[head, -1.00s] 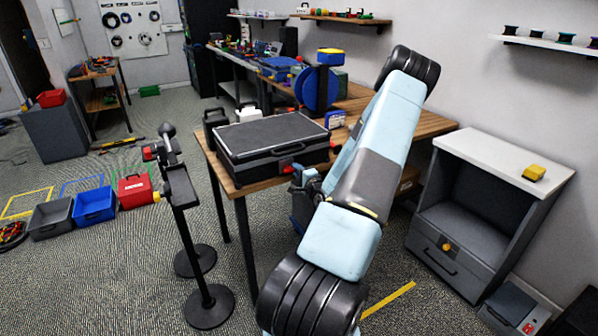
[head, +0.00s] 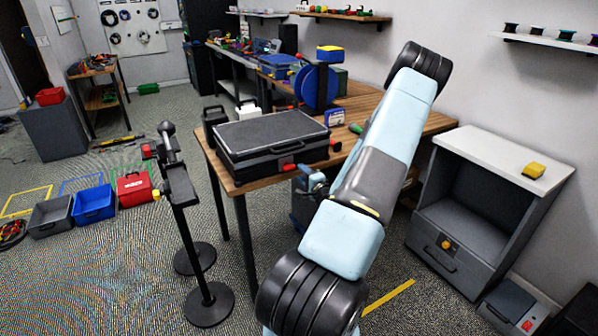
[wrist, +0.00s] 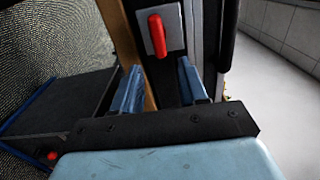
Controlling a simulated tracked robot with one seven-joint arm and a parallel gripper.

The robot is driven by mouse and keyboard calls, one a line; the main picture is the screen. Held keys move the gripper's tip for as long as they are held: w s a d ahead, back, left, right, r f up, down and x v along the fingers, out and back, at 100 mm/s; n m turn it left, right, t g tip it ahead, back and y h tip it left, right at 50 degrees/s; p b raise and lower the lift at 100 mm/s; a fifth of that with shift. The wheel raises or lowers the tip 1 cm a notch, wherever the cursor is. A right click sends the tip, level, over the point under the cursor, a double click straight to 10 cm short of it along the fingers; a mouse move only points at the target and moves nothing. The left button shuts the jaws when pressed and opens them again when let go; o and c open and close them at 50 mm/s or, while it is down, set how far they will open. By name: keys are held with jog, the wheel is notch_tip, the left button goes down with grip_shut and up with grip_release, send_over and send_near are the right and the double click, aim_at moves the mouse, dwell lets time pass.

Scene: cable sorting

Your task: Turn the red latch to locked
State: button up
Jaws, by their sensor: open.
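In the wrist view, a red latch (wrist: 157,35) stands roughly upright on a light grey plate (wrist: 173,22) on a dark surface. My gripper (wrist: 157,74) is open. Its two blue fingers are apart, with the latch beyond the tips and roughly centred between them; nothing is held. In the head view, a black case (head: 262,136) lies closed on the wooden table, with a red latch (head: 289,167) on its front and another red part (head: 336,145) at its right end. My gripper (head: 314,183) is just below and right of the case front, partly hidden by my arm.
The wooden table (head: 231,187) carries the case and a blue reel (head: 313,89). A black stand (head: 199,235) rises left of my arm. A grey cabinet (head: 487,215) stands to the right. Carpet is free at the lower left.

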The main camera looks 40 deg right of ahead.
jog(key=v, duration=0.9)
jog(key=shift+s, duration=0.35)
jog(key=shift+w, duration=0.15)
jog(key=w+a+r+n+g+y, duration=0.2)
jog(key=w+a+r+n+g, duration=0.3)
jog(key=w+n, duration=0.35)
jog(key=a+r+n+g+h, duration=0.1)
jog(key=a+r+n+g, duration=0.35)
jog(key=a+r, duration=0.65)
jog(key=s+a+r+n+g+y, duration=0.2)
jog(key=s+a+r+n, duration=0.6)
jog(key=s+a+r, duration=1)
jog(key=s+a+y, duration=0.1)
jog(key=s+a, duration=0.1)
jog(key=a, duration=0.2)
jog(key=shift+s, duration=0.25)
jog(key=shift+a, duration=0.15)
